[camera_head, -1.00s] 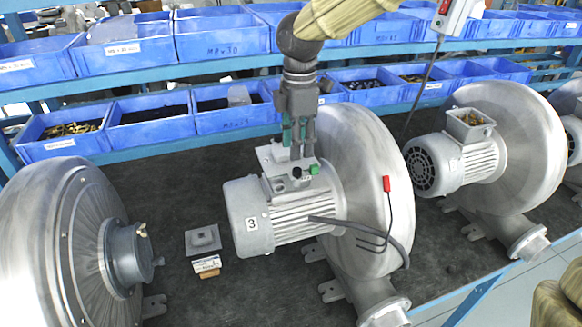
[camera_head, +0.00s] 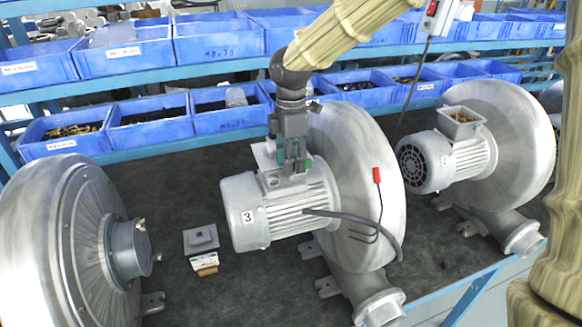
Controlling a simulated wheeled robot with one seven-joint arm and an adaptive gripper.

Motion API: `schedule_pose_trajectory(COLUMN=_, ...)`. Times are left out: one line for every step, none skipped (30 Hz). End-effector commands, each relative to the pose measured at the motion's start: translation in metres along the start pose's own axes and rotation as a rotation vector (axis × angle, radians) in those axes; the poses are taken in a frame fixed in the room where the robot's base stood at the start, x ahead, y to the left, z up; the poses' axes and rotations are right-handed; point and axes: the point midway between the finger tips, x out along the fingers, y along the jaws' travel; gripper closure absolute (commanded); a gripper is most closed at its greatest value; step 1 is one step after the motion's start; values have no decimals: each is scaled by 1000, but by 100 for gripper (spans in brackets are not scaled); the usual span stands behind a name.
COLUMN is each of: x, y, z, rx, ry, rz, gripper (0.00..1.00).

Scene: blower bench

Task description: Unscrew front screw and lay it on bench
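The blower marked 3 (camera_head: 245,225) stands mid-bench with its ribbed motor facing left. Its grey terminal box (camera_head: 264,154) sits on top of the motor, partly covered by my gripper. My gripper (camera_head: 293,168) points down at the near side of this box, with green patches on its dark fingers. Its fingertips overlap the box in the picture, and I cannot tell whether they touch it. The front screw cannot be made out; my fingers cover that part of the box. Whether the fingers hold anything is too small to tell.
A grey lid-like square piece (camera_head: 201,240) and a small labelled block (camera_head: 205,263) lie on the dark bench (camera_head: 170,215) left of the motor. Blowers stand at left (camera_head: 60,240) and right (camera_head: 510,150). Blue bins line the back.

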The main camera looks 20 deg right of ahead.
Motion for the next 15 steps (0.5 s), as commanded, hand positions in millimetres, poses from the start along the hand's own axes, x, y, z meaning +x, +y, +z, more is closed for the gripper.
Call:
schedule_pose_trajectory(x=0, y=0, z=0, rx=0, ry=0, rz=0, gripper=64)
schedule_pose_trajectory(x=0, y=0, z=0, rx=0, ry=0, rz=0, gripper=70)
schedule_pose_trajectory(x=0, y=0, z=0, rx=0, ry=0, rz=0, gripper=77)
schedule_pose_trajectory(x=0, y=0, z=0, rx=0, ry=0, rz=-1, gripper=83)
schedule_pose_trajectory(x=0, y=0, z=0, rx=0, ry=0, rz=-1, gripper=88)
schedule_pose_trajectory(x=0, y=0, z=0, rx=0, ry=0, rz=-1, gripper=95)
schedule_pose_trajectory(x=0, y=0, z=0, rx=0, ry=0, rz=0, gripper=100)
schedule_pose_trajectory(x=0, y=0, z=0, rx=0, ry=0, rz=0, gripper=100)
schedule_pose_trajectory(x=0, y=0, z=0, rx=0, ry=0, rz=0, gripper=100)
schedule_pose_trajectory(x=0, y=0, z=0, rx=0, ry=0, rz=0, gripper=100)
schedule_pose_trajectory(x=0, y=0, z=0, rx=0, ry=0, rz=0, gripper=100)
schedule_pose_trajectory(x=0, y=-1, z=0, rx=0, ry=0, rz=-1, gripper=100)
schedule_pose_trajectory(x=0, y=0, z=0, rx=0, ry=0, rz=-1, gripper=100)
schedule_pose_trajectory(x=0, y=0, z=0, rx=0, ry=0, rz=-1, gripper=100)
schedule_pose_trajectory(x=-1, y=0, z=0, rx=-3, ry=0, rz=0, gripper=100)
